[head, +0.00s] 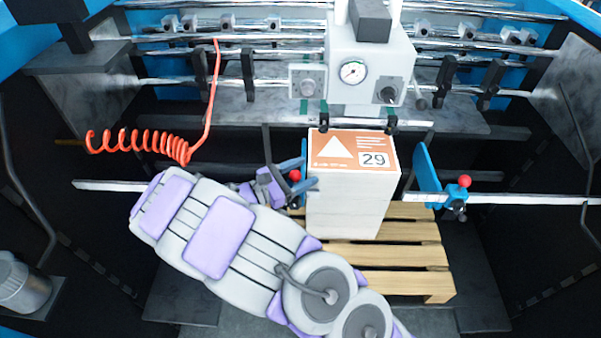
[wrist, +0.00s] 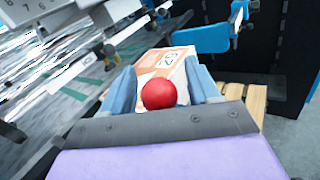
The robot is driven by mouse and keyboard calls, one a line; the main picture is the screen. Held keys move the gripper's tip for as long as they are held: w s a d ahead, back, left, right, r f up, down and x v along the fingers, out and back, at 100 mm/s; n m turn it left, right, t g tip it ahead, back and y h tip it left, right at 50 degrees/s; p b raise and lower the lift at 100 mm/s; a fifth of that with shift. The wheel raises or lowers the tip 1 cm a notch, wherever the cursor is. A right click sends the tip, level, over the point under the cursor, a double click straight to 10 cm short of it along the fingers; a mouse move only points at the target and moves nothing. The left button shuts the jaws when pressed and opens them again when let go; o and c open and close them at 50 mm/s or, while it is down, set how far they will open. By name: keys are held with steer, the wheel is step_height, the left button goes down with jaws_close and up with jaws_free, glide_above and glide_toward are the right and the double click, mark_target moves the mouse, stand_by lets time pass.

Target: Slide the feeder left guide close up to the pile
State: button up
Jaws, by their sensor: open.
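The pile (head: 346,205) is a pale stack on a pallet, with an orange and white top sheet marked 29; its top also shows in the wrist view (wrist: 166,58). The left guide's red knob (head: 295,175) is just left of the pile. In the wrist view the red knob (wrist: 158,94) sits between the two blue fingers of my gripper (wrist: 160,72). My gripper (head: 308,172) is open around the knob, with its fingertips near the pile's left side. The rest of the left guide is mostly hidden by my gripper. I cannot tell whether the guide touches the pile.
The right guide, a blue plate (head: 427,168) with a red knob, stands right of the pile, with a gap. A wooden pallet (head: 405,255) is under the pile. A grey head with a gauge (head: 354,71) stands behind it. A red coiled hose (head: 140,142) hangs at left.

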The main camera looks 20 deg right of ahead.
steer(key=v, duration=1.7)
steer(key=shift+a, duration=0.2)
